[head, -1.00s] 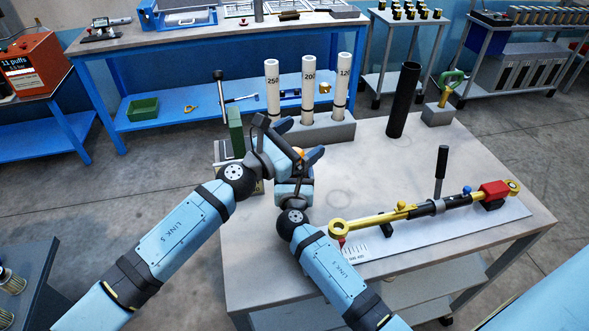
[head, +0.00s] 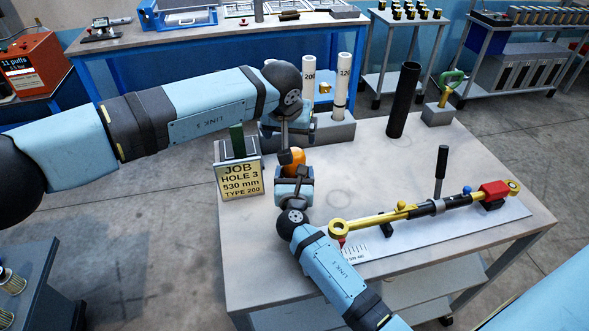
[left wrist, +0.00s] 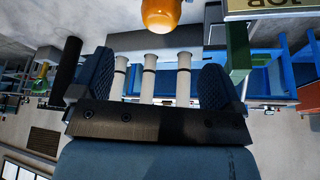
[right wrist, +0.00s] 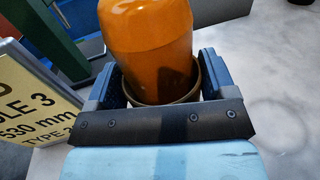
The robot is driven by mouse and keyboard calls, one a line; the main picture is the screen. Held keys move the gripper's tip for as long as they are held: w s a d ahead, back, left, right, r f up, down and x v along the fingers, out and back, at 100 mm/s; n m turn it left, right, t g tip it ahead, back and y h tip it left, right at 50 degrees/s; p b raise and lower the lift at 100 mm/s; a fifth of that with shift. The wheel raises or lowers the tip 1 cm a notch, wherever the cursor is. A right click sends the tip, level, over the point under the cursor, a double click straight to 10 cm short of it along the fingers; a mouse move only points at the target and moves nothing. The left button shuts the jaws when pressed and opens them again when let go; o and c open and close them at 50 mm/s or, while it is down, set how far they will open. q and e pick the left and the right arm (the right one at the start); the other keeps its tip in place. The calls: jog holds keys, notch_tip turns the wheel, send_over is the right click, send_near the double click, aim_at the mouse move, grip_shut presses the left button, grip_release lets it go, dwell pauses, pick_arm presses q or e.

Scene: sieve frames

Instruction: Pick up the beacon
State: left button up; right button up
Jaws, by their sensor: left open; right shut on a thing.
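The beacon (head: 294,157) is an orange dome near the table's left side, just right of the job sign. In the right wrist view the beacon (right wrist: 150,35) has a brass-coloured ring at its base. My right gripper (head: 294,182) is shut around that lower part, and its two fingers (right wrist: 160,88) flank the ring. I cannot tell whether the beacon touches the table. My left gripper (head: 286,132) is open and empty, just behind and above the beacon. In the left wrist view the beacon (left wrist: 161,14) shows at the top edge, outside the open jaws (left wrist: 155,82).
The job sign (head: 238,181) stands at the table's left edge. White tubes (head: 343,85) rise from a grey block (head: 335,128) behind my left gripper. A black tube (head: 404,100) stands farther right. A yellow-and-black tool (head: 425,208) lies on a pale plate at right.

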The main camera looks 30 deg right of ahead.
aim_at(294, 155)
pick_arm(q)
jog(key=x, duration=0.6)
jog(key=shift+f, duration=0.35)
jog(key=x, duration=0.4)
jog(key=shift+s+a+f, duration=0.2)
jog(key=shift+s+f, duration=0.05)
jog(key=shift+s, duration=0.1)
jog(key=shift+w+d+f, duration=0.1)
jog(key=shift+w+f, duration=0.15)
jog(key=shift+f, duration=0.25)
jog(key=c, duration=1.2)
notch_tip(294, 155, up, 10)
jog(key=shift+r, duration=0.1)
pick_arm(e)
jog(key=o, duration=1.5)
jog(key=v, duration=0.7)
jog(key=shift+s+a, duration=0.15)
jog(key=shift+s, duration=0.05)
